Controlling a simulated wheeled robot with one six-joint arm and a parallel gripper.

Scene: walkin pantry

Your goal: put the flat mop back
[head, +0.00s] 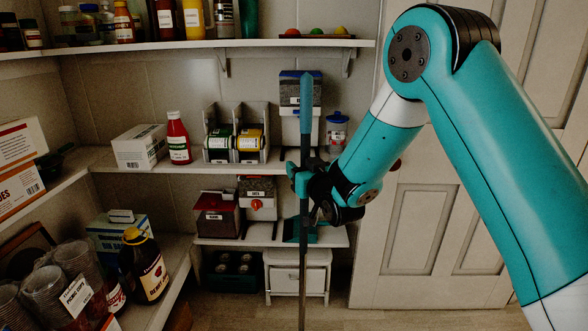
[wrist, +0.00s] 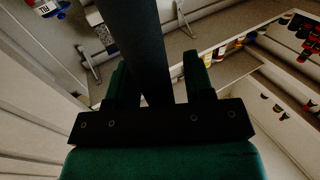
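The flat mop's long handle (head: 305,120) stands about upright in the middle of the head view. Its upper part is teal and its lower shaft is dark grey and thin. It runs out of the bottom of the picture, so the mop's head is hidden. My gripper (head: 299,180) is shut around the handle partway up. In the wrist view, the handle (wrist: 138,45) passes between the two dark green fingers of my gripper (wrist: 156,78). The place where the mop belongs cannot be made out.
Shelves (head: 260,239) with boxes and jars stand behind the handle and along the left. A red bottle (head: 179,139) and a dark jug (head: 146,266) stand on the left shelves. A closed panelled door (head: 410,235) is at right. Some floor shows below.

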